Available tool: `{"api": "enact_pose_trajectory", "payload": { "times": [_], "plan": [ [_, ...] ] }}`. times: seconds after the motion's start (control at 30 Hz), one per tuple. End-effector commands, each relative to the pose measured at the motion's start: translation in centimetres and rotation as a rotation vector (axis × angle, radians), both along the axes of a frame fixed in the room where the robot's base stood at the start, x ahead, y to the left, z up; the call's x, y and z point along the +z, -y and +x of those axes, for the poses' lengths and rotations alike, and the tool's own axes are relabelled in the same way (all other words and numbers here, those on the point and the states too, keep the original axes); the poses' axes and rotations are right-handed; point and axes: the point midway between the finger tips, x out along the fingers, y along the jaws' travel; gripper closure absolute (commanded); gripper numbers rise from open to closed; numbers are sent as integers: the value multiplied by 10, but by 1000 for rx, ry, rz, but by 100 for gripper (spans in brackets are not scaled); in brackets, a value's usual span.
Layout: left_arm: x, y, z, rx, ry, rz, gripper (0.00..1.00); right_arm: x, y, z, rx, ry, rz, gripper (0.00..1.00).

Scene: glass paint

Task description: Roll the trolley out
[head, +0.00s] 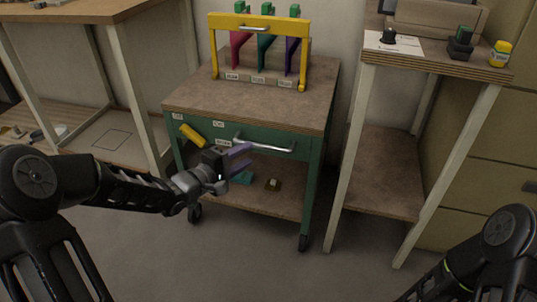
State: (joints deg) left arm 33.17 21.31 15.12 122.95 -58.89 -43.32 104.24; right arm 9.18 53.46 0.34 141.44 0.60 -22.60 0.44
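The trolley has a brown top (245,97), a green drawer front, green legs and black castors. It stands between two tables. A silver bar handle (264,146) runs across its drawer front. My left gripper (241,158) is in front of the drawer, just below the left part of the handle. Its two fingers are apart with nothing seen between them; whether they touch the trolley cannot be told. My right arm (487,258) shows at the lower right, but its gripper is out of view.
A yellow-framed rack (258,22) with coloured tools stands on the trolley. Small items lie on its lower shelf. A table (440,62) stands close on the right, another (80,12) on the left. The floor (250,262) in front is clear.

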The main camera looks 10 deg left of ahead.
Motion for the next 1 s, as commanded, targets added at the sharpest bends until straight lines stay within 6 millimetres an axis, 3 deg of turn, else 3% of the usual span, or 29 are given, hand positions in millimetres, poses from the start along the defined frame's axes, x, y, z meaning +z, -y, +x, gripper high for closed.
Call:
{"api": "enact_pose_trajectory", "payload": {
  "times": [0.27,0.73,1.0],
  "plan": [
    [-4,4,6,-1,-2,0,64,-5,0,0,0,1,0,100],
    [-17,33,63,-1,-3,-1,64,-34,1,6,-7,11,0,100],
    [-15,35,69,1,-3,-1,64,-34,1,6,-7,11,1,100]
  ]
}}
